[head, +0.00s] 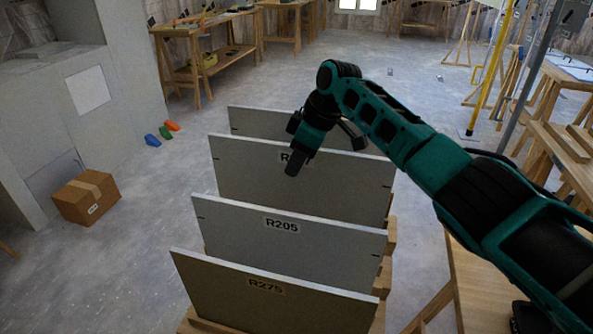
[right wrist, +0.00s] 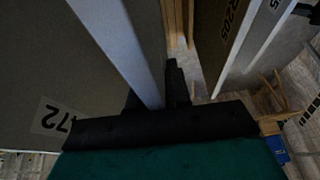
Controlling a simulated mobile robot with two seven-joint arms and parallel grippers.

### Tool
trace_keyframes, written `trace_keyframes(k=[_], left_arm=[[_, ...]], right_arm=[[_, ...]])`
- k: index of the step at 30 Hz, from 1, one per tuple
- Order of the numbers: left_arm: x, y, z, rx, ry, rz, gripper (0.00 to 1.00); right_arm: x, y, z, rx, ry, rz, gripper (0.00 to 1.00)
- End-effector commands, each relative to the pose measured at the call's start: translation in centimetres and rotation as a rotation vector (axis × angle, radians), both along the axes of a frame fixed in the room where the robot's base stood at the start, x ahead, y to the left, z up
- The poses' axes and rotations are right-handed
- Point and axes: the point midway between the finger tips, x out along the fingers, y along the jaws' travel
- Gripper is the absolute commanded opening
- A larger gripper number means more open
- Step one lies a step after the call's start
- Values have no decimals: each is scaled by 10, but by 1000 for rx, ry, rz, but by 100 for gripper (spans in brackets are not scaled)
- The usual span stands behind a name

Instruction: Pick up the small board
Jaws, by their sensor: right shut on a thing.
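Several grey boards stand on edge, one behind another, in a wooden rack (head: 390,245). The front board (head: 235,295) is labelled R275 and the one behind it (head: 330,240) R205. My right gripper (head: 297,160) reaches down over the top edge of the third board (head: 245,170), whose label is mostly covered after the R. In the right wrist view this board (right wrist: 50,60) shows a label ending in 72, and its pale edge lies between the fingers (right wrist: 155,95). The gripper is shut on it. The rearmost board (head: 260,122) is partly hidden by my gripper. My left gripper is not in view.
A cardboard box (head: 87,197) sits on the floor at left, with small coloured blocks (head: 165,132) beyond it. A workbench (head: 205,50) stands at the back left. Wooden tables and trestles (head: 550,95) line the right.

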Motion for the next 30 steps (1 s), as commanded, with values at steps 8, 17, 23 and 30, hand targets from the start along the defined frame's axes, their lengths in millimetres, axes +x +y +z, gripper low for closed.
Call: trace_keyframes(k=[8,17,23,30], left_arm=[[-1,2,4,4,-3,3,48],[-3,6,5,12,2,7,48],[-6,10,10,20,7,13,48],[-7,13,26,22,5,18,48]], right_arm=[[1,2,56,6,-12,2,0],[1,2,117,5,-11,2,0],[1,2,168,5,-11,2,0],[1,1,221,4,-9,0,0]])
